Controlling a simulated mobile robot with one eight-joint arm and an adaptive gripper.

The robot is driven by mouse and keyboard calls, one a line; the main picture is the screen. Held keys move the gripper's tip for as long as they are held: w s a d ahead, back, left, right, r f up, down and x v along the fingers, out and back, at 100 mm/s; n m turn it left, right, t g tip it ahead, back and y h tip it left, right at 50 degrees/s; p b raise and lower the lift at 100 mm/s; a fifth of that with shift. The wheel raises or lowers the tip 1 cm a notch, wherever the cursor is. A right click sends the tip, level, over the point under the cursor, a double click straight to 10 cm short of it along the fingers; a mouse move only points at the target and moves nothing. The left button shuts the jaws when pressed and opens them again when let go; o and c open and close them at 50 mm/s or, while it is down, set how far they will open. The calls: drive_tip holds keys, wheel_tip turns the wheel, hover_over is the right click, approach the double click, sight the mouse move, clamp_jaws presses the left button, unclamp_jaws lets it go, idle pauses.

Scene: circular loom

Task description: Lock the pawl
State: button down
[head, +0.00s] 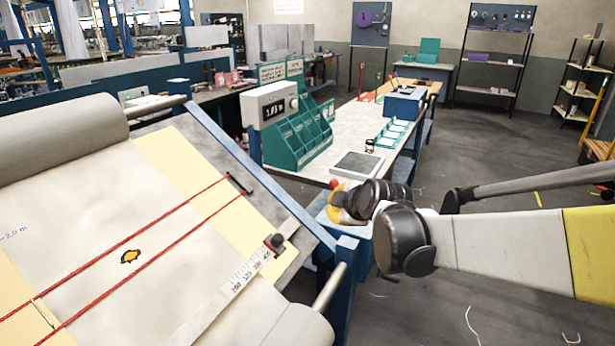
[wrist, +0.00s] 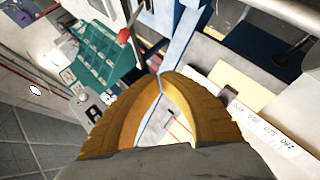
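A small lever with a red knob, which may be the pawl's handle, shows in the wrist view (wrist: 125,35), ahead of my fingertips and left of the blue frame bar. Its red knob also shows in the head view (head: 335,183), just beyond my gripper at the loom's right corner. My gripper (head: 338,205) has yellow fingers over the blue corner box. In the wrist view its fingertips (wrist: 161,77) meet, with nothing seen between them. The knob appears apart from the fingers. The pawl's tooth and any ratchet wheel cannot be made out.
The loom's blue frame bar (head: 240,155) runs beside the cloth (head: 100,215) with its red threads and ruler (head: 235,285). A bench (head: 350,150) with a teal bin rack (head: 300,135) stands behind my gripper. Open floor (head: 480,170) lies to the right.

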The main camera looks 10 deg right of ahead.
drive_tip(key=w+f+n+t+p, duration=0.1)
drive_tip(key=w+f+n, duration=0.2)
drive_tip(key=w, duration=0.4)
drive_tip(key=w+f+n+t, duration=0.1)
drive_tip(key=w+f+n, duration=0.2)
drive_tip(key=w+n, duration=0.2)
drive_tip(key=shift+w+d+f+n+p, duration=0.15)
drive_tip(key=shift+w+d+n+p, duration=0.2)
drive_tip(key=shift+w, duration=0.95)
drive_tip(key=w+b, duration=0.1)
drive_tip(key=w, duration=0.1)
drive_tip(key=w+f+b, duration=0.1)
drive_tip(key=w, duration=0.2)
drive_tip(key=w+d+f+b, duration=0.1)
drive_tip(key=w+b, duration=0.1)
drive_tip(key=shift+w, duration=0.4)
drive_tip(key=shift+d+r, duration=0.1)
drive_tip(key=shift+d, duration=0.15)
drive_tip(key=shift+a+r+t, duration=0.1)
drive_tip(key=shift+a+t, duration=0.05)
drive_tip(key=shift+t, duration=0.15)
